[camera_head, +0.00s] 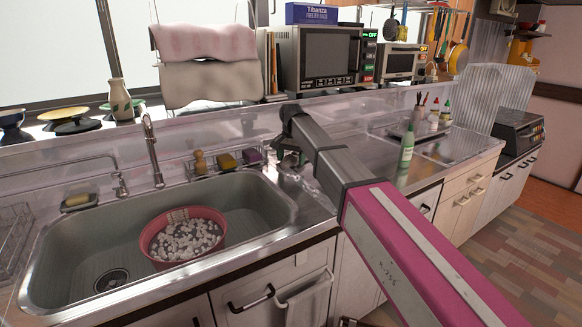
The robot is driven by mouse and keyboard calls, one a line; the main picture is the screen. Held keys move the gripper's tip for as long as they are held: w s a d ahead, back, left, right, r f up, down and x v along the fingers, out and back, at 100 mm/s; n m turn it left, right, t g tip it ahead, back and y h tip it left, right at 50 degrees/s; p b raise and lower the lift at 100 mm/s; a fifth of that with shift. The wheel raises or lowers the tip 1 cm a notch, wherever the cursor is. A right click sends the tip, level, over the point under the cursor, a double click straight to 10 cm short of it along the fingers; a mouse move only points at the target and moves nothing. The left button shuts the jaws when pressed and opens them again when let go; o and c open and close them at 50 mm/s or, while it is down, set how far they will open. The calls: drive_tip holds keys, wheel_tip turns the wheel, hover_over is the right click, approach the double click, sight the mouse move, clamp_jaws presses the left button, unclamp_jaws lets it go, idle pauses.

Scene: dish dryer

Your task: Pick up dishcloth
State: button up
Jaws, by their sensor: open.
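Two cloths hang on a wire rack in front of the window: a pinkish cloth (205,42) above and a grey-beige cloth (212,82) below. A white cloth (308,302) hangs from a cabinet handle below the sink, at the bottom of the view. I cannot tell which of these is the dishcloth. My gripper (288,158) points down over the counter at the right rim of the sink, right of and below the rack and apart from all the cloths. It is open; its fingers are small and dark, and nothing shows between them.
A pink bowl (183,238) of small pale pieces sits in the sink (110,235). A faucet (153,150) and sponges line the sink's back edge. Microwaves (318,58) stand on the shelf right of the rack. A green-white bottle (407,147) stands on the counter beyond my arm.

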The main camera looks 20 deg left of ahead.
drive_tip(key=shift+f, duration=0.65)
drive_tip(key=shift+f, duration=0.25)
drive_tip(key=shift+f, duration=0.25)
drive_tip(key=shift+c, duration=0.2)
clamp_jaws()
wheel_tip(320, 180, up, 12)
idle(0.5)
wheel_tip(320, 180, up, 9)
idle(0.4)
